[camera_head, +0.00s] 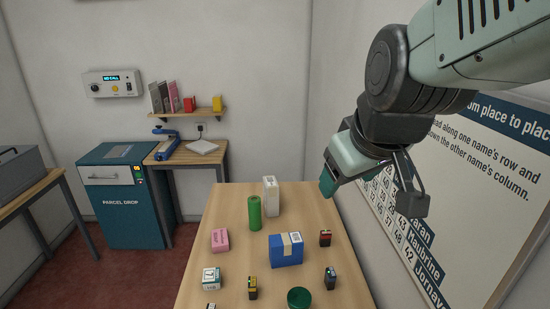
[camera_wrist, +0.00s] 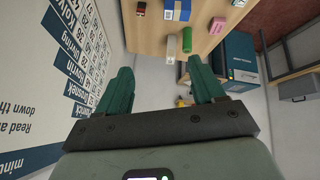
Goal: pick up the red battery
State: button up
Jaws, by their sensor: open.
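The red battery (camera_head: 325,238), a small block with black and red parts, stands on the right side of the wooden table in the head view, right of the blue box. A small red and dark block at the top of the wrist view (camera_wrist: 141,9) looks like the same battery. My gripper (camera_head: 328,183) is raised above the far right end of the table, beyond the battery and clear of it. In the wrist view my gripper (camera_wrist: 162,83) shows two teal fingers wide apart with nothing between them.
The table holds a blue box (camera_head: 286,251), a blue-black battery (camera_head: 330,278), a yellow-black battery (camera_head: 252,287), a green cylinder (camera_head: 254,213), a white box (camera_head: 271,196), a pink block (camera_head: 220,240) and a white-teal box (camera_head: 211,278). A wall board (camera_head: 480,190) stands close on the right.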

jog(key=w+d+f+n+t+h, duration=0.1)
jog(key=w+d+f+n, duration=0.2)
jog(key=w, duration=0.5)
jog(key=w+d+f+n+h, duration=0.1)
jog(key=w+d+f+n, duration=0.15)
jog(key=w+f, duration=0.4)
jog(key=n+t+y, duration=0.2)
jog(key=n+t, duration=0.4)
jog(key=n, duration=2.1)
send_over(326, 239)
jog(key=s, duration=0.2)
notch_tip(326, 239, down, 25)
jog(key=f, duration=0.7)
jog(key=shift+w+d, duration=0.1)
jog(key=shift+w, duration=0.1)
jog(key=shift+x, duration=1.4)
jog(key=shift+r, duration=0.15)
jog(key=shift+c, duration=0.3)
jog(key=c, duration=1)
